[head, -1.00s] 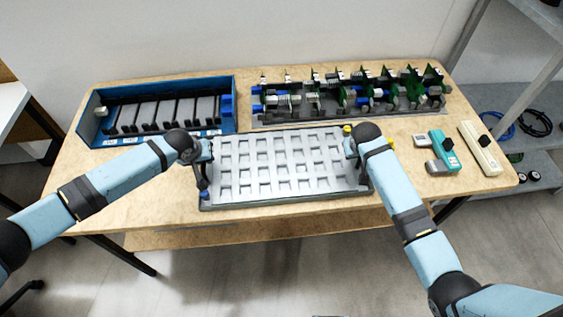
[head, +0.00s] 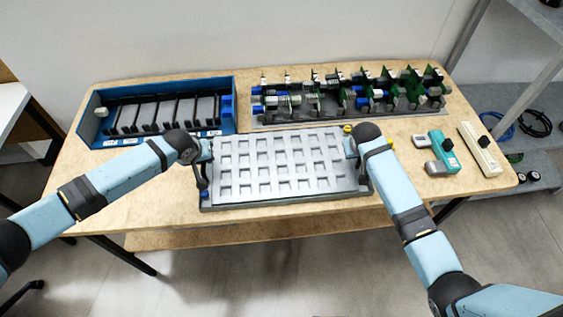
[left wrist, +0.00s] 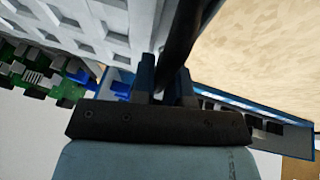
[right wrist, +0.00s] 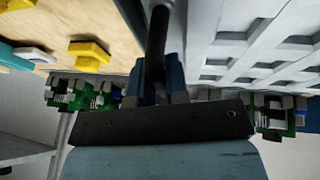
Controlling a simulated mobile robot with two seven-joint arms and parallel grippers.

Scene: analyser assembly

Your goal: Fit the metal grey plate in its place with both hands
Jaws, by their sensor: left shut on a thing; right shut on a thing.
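The metal grey plate (head: 290,165), with rows of square openings, lies flat or nearly flat over a dark grey base (head: 290,202) at the table's front middle. I cannot tell whether it is fully seated. My left gripper (head: 208,150) is at the plate's left end; the left wrist view shows it shut on a black bar (left wrist: 185,35). My right gripper (head: 351,147) is at the right end, and the right wrist view shows it shut on another black bar (right wrist: 157,40). The bars look like the plate's end handles. In the head view my wrists partly hide the fingertips.
A blue tray (head: 87,125) with black dividers stands behind left. A grey rack (head: 290,119) with green boards stands close behind the plate. A teal tool (head: 442,150) and a cream tool (head: 478,147) lie at right. Bare table shows in front at left.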

